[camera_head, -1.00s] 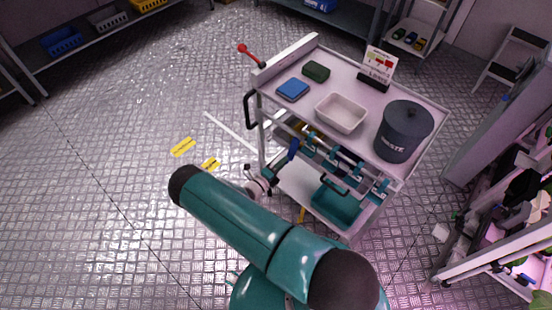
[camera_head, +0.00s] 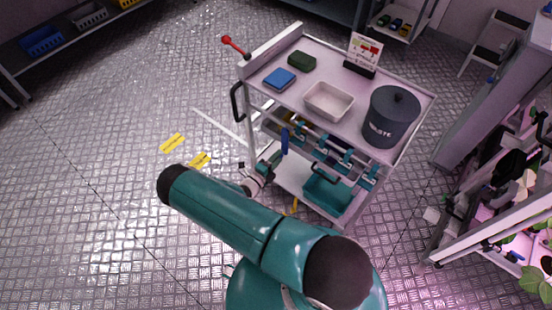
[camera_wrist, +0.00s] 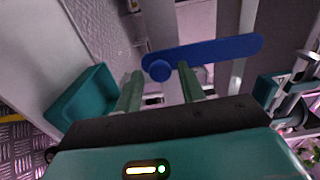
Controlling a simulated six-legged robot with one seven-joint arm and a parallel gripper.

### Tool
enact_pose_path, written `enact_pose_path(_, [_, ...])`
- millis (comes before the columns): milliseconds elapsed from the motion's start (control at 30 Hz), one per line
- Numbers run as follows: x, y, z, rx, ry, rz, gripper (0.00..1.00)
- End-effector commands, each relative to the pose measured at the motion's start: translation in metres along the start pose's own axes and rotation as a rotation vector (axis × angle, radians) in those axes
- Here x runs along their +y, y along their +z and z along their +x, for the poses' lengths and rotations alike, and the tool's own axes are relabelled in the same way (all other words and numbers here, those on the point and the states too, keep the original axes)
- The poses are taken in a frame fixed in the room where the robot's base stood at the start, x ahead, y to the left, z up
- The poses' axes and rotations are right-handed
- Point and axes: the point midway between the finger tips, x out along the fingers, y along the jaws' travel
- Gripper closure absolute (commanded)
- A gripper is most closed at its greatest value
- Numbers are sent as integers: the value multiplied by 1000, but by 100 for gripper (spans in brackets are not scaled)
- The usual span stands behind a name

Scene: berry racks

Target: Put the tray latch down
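A blue lever (camera_head: 285,141), which looks like the tray latch, stands near upright at the front of the grey cart (camera_head: 330,92), below its top deck. In the wrist view the blue lever (camera_wrist: 215,54) runs across the picture, with a round blue knob near its left end. My gripper (camera_wrist: 160,70) is open, its two green fingers apart and their tips at the lever's lower edge, with the knob between them. Whether they touch it I cannot tell. In the head view my arm partly hides the gripper.
The cart top holds a blue block (camera_head: 280,79), a green block (camera_head: 302,61), a pale tray (camera_head: 328,102), a dark waste bin (camera_head: 391,118) and a sign (camera_head: 364,52). A teal bin (camera_head: 327,193) sits low.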

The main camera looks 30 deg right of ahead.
Motion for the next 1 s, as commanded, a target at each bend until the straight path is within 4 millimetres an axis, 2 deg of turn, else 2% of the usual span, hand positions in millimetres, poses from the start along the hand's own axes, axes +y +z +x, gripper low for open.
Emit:
enact_pose_path(300, [-1, 1, 0, -1, 0, 2, 54])
enact_pose_path(467, [0, 2, -12, -2, 1, 3, 54])
enact_pose_path(1000, [-1, 1, -120, -3, 0, 2, 54])
